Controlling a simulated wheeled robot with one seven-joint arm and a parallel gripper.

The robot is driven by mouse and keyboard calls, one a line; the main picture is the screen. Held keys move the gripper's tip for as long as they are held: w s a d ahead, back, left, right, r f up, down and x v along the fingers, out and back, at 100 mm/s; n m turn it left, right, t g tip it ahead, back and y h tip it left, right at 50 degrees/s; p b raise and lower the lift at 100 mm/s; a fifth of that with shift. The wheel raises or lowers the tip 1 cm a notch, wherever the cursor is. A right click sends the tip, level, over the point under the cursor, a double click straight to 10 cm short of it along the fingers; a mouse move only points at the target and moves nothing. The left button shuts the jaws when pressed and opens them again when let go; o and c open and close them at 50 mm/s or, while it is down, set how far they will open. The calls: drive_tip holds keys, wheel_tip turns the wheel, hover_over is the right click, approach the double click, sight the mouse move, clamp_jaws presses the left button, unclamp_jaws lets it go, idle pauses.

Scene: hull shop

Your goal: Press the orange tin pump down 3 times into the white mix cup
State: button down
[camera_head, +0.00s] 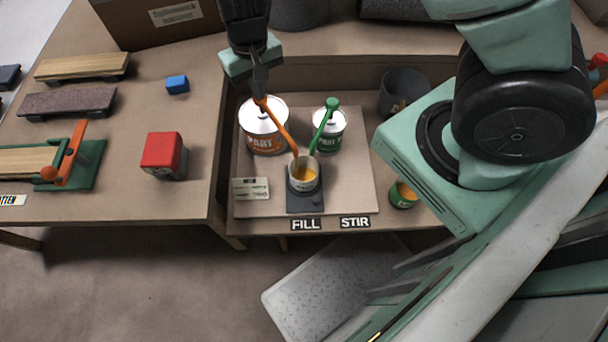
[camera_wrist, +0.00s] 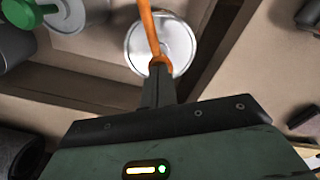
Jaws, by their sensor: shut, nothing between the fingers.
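The orange pump (camera_head: 277,122) stands on the tin with the orange label (camera_head: 264,138), and its spout reaches over the white mix cup (camera_head: 304,172). Some orange-yellow liquid shows in the cup, which sits on a dark scale or stand (camera_head: 304,201). My gripper (camera_head: 260,94) is shut and empty, with its fingertips at the top of the orange pump. In the wrist view the fingertips (camera_wrist: 160,68) meet the orange pump head (camera_wrist: 161,60) above the tin's silver lid (camera_wrist: 180,42). Whether they press on it I cannot tell.
A tin with a green pump (camera_head: 328,122) stands right of the orange one. A dark pot (camera_head: 402,90) and a green cup (camera_head: 403,194) stand further right. A red block (camera_head: 163,154) and a blue block (camera_head: 177,84) lie on the left table. FILL and STIR labels mark the front edge.

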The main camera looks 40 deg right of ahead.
drive_tip(key=shift+f+b, duration=0.3)
drive_tip(key=shift+f, duration=0.25)
drive_tip(key=shift+r, duration=0.15)
drive_tip(key=shift+r+p, duration=1.35)
drive_tip(key=shift+p, duration=0.1)
drive_tip(key=shift+f, duration=0.2)
drive_tip(key=shift+f+b, duration=1.15)
drive_tip(key=shift+f, duration=0.1)
drive_tip(key=shift+r, duration=0.1)
drive_tip(key=shift+r+p, duration=1.35)
drive_tip(key=shift+p, duration=0.05)
